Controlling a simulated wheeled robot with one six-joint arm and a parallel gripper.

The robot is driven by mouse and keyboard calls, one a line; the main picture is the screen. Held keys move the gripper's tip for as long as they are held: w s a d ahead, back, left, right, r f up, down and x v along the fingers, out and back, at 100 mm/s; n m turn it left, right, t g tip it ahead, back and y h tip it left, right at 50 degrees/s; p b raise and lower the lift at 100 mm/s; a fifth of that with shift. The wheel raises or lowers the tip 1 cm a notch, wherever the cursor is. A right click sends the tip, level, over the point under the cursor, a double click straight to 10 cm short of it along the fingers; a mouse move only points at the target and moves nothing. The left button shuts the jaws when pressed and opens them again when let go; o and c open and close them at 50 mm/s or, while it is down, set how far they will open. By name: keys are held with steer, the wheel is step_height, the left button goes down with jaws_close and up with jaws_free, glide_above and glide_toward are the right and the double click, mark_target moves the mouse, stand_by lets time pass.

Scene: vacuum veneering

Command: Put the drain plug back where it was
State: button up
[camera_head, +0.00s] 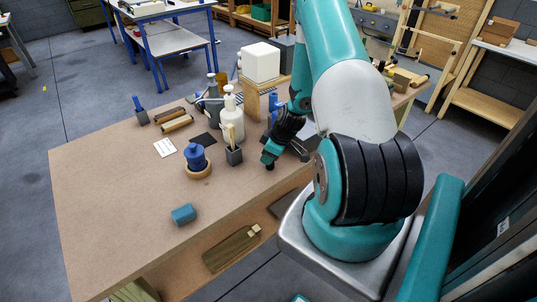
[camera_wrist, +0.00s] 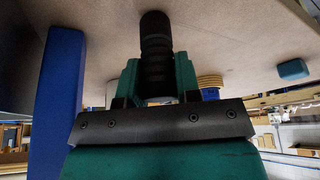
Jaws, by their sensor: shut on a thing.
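My gripper (camera_head: 270,158) is low over the right part of the workbench, pointing down. In the wrist view, its teal fingers (camera_wrist: 158,78) are shut on a black ribbed cylinder (camera_wrist: 157,42), which looks like the drain plug. The cylinder's far end is close to the bench top; I cannot tell whether it touches. In the head view, only a small dark tip (camera_head: 270,167) shows under the fingers. The place where the plug was cannot be made out in either view.
A tall blue part (camera_wrist: 58,75) stands close beside my gripper. A dark cup (camera_head: 234,156) and white bottle (camera_head: 231,120) are to its left.

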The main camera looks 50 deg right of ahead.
steer(key=shift+f, duration=0.15)
steer(key=o, duration=0.9)
